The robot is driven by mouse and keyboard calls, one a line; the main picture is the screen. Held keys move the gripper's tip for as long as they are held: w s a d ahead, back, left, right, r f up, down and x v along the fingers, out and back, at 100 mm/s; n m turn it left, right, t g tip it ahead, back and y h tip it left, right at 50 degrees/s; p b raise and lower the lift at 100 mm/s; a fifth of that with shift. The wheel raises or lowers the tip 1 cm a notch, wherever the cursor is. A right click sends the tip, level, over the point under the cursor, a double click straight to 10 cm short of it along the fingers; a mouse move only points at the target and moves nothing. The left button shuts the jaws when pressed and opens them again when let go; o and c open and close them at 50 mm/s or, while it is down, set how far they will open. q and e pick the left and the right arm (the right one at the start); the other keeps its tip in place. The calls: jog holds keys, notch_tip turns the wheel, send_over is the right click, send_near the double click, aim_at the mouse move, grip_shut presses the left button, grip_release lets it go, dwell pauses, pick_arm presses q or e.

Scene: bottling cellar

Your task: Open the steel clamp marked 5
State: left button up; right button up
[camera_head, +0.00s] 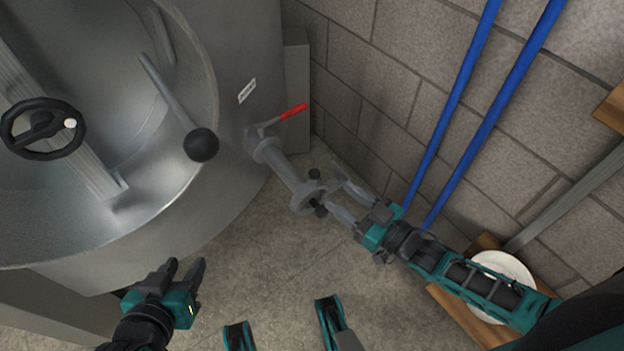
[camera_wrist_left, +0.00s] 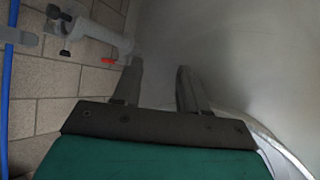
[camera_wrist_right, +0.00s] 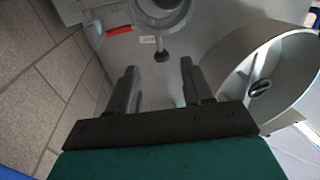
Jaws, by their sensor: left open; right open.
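A grey steel clamp (camera_head: 308,188) sits at the end of a steel pipe stub and has small black knobs. No number on it is legible. It also shows at the top of the left wrist view (camera_wrist_left: 68,18) and, cut off, at the top of the right wrist view (camera_wrist_right: 160,12). My right gripper (camera_head: 333,188) is open, its fingers pointing at the clamp's right side; whether they touch it I cannot tell. In its wrist view, a black knob (camera_wrist_right: 162,55) appears between the fingertips. My left gripper (camera_head: 186,264) is open and empty below the tank, away from the clamp.
The pipe's valve has a red handle (camera_head: 292,112) near a small white label (camera_head: 247,91). A large steel tank (camera_head: 235,150) with a black handwheel (camera_head: 42,128) and ball-ended lever (camera_head: 200,144) fills the left. Blue pipes (camera_head: 470,95) run along the block wall.

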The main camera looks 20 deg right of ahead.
aim_at(314, 178)
jog(key=b+x, duration=0.2)
jog(key=x, duration=0.6)
jog(key=shift+w+a, duration=0.25)
jog(key=shift+w, duration=0.05)
grip_shut()
